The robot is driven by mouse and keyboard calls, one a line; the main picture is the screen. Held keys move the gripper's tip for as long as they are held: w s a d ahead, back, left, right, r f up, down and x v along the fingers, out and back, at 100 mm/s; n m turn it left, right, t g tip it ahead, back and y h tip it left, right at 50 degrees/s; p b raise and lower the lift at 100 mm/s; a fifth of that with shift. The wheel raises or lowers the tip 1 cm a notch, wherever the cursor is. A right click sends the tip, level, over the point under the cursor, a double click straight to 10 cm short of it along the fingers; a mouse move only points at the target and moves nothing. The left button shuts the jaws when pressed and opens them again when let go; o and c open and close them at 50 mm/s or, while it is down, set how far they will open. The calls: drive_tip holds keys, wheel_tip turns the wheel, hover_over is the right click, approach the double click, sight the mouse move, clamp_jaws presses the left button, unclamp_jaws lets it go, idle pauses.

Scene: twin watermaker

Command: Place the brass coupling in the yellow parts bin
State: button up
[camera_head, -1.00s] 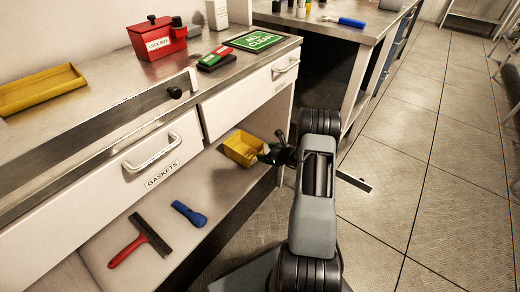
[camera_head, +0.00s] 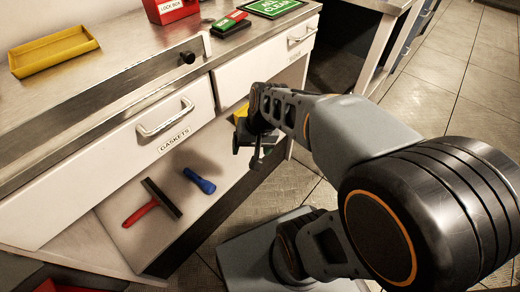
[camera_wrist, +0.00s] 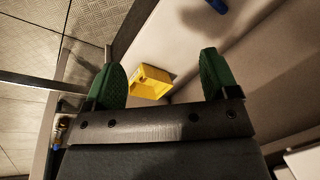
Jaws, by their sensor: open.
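The yellow parts bin (camera_wrist: 150,74) sits on the low shelf and shows between my fingers in the wrist view. In the head view only a sliver of the bin (camera_head: 241,112) shows behind my wrist. My gripper (camera_wrist: 162,64) is open, its two green fingers apart with nothing between them. In the head view my gripper (camera_head: 258,160) hangs in front of the shelf opening, below the drawers. I cannot make out the brass coupling for sure. A small brownish item (camera_wrist: 62,126) at the left of the wrist view is too small to identify.
A yellow tray (camera_head: 55,66) lies on the counter, near a red lock box (camera_head: 175,10). A red-handled scraper (camera_head: 142,212) and a blue flashlight (camera_head: 200,181) lie on the low shelf. The gaskets drawer (camera_head: 120,150) is above them. Floor is clear at right.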

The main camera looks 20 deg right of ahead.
drive_tip(key=s+n, duration=0.1)
drive_tip(key=s+r+n+h, duration=0.1)
drive_tip(key=s+d+n+t+h, duration=0.1)
drive_tip(key=shift+s+r, duration=0.1)
drive_tip(key=shift+r, duration=0.1)
